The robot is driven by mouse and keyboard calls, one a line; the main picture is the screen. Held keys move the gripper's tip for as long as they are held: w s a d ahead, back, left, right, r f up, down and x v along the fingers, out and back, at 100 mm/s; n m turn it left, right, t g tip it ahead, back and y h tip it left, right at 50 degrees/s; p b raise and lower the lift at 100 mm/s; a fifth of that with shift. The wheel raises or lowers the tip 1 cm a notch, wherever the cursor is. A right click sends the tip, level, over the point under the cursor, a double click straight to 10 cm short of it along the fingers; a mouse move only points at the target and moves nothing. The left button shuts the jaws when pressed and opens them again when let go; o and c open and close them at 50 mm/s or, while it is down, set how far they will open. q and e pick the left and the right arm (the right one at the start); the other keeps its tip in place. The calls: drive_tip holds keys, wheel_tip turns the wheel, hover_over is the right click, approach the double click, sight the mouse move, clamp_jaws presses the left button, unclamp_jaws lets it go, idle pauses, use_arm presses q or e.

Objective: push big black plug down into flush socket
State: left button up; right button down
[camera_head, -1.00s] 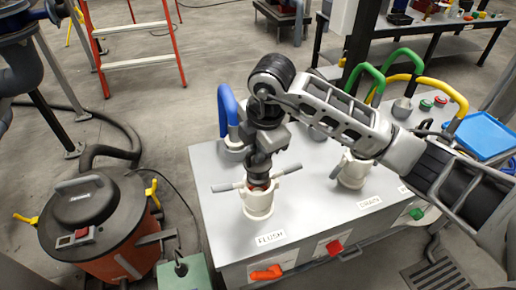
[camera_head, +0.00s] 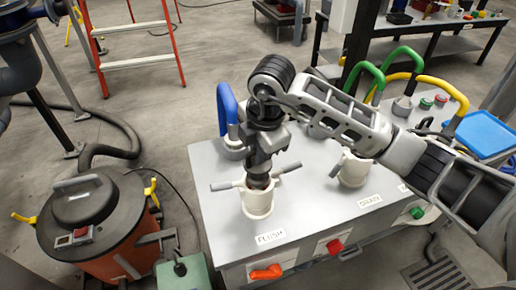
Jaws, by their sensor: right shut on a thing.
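The flush socket (camera_head: 257,206) is a cream-white cup with two grey side levers spread out, standing on the grey cabinet top behind the FLUSH label (camera_head: 270,237). My right gripper (camera_head: 259,178) points down directly over the socket and is shut. The black plug is mostly hidden by the gripper and the socket rim; I cannot tell its exact depth. My left gripper is not in view.
A second cream socket (camera_head: 354,170) stands to the right behind the DRAIN label (camera_head: 369,201). A blue curved handle (camera_head: 228,108) rises just behind the gripper, with green and yellow hoses further right. An orange-black vacuum (camera_head: 95,215) stands on the floor at left.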

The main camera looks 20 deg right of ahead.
drive_tip(key=shift+s+b+x, duration=0.15)
drive_tip(key=shift+b+x, duration=0.4)
drive_tip(key=shift+x, duration=0.15)
drive_tip(key=shift+s+b+x, duration=0.15)
drive_tip(key=shift+b+x, duration=0.4)
drive_tip(key=shift+x, duration=0.15)
drive_tip(key=shift+d+f, duration=0.1)
drive_tip(key=c, duration=1.4)
unclamp_jaws()
drive_tip(key=shift+c, duration=0.2)
